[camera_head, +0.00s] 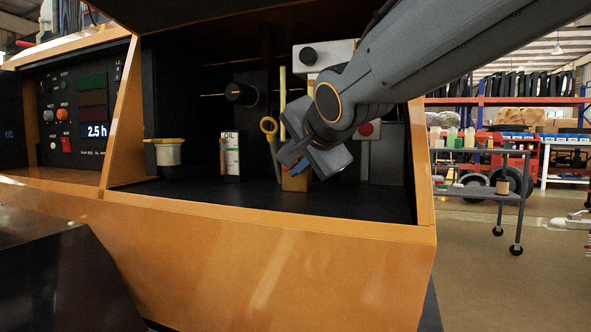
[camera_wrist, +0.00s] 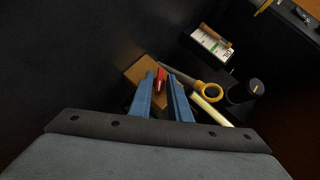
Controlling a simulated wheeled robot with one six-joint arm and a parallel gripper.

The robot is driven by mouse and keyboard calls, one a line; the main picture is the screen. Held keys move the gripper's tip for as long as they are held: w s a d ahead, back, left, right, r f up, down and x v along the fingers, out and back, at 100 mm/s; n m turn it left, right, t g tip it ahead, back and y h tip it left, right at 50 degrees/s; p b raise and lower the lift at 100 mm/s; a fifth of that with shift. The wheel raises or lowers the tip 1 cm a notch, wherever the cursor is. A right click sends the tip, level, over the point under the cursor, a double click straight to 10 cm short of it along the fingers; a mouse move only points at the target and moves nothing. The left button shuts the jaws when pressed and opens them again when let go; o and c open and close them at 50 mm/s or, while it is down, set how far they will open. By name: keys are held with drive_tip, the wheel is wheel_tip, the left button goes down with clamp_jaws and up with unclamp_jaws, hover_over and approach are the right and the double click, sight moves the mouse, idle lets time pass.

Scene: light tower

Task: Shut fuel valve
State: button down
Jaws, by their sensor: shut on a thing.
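The fuel valve appears to be a small red lever (camera_wrist: 160,80) on a tan-brown block (camera_wrist: 138,70), seen in the wrist view. My gripper (camera_wrist: 161,77) has its two blue fingers either side of the red lever and is shut on it. In the head view my gripper (camera_head: 289,163) is low inside the open orange compartment, just above the brown block (camera_head: 296,182). The arm and gripper hide the red lever there, so its exact angle cannot be told.
Left of my gripper stand a yellow ring handle (camera_head: 269,126), an oil carton (camera_head: 230,156) and a yellow-rimmed cup (camera_head: 167,154). A yellow rod (camera_head: 282,102) and black cylinder (camera_head: 241,94) are behind. The orange front rim (camera_head: 270,210) bounds the compartment.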

drive_tip(key=shift+a+r+n+g+h, duration=0.15)
drive_tip(key=shift+n+g+h, duration=0.15)
drive_tip(key=shift+n+h, duration=0.15)
drive_tip(key=p, duration=0.1)
drive_tip(key=n+g+h+p, duration=0.1)
drive_tip(key=h+p, duration=0.1)
drive_tip(key=shift+a+r+n+h, duration=0.25)
drive_tip(key=shift+r, duration=0.05)
drive_tip(key=n+g+h+p, duration=0.1)
drive_tip(key=p, duration=0.1)
drive_tip(key=shift+w+a+h+p, duration=0.1)
drive_tip(key=shift+a+h+p, duration=0.05)
drive_tip(key=shift+h+p, duration=0.2)
drive_tip(key=n+g+h+p, duration=0.1)
drive_tip(key=h+p, duration=0.1)
drive_tip(key=shift+w+a+p, duration=0.1)
drive_tip(key=shift+p, duration=0.25)
drive_tip(key=shift+f, duration=0.1)
drive_tip(key=c, duration=1.9)
unclamp_jaws()
drive_tip(key=shift+o, duration=0.2)
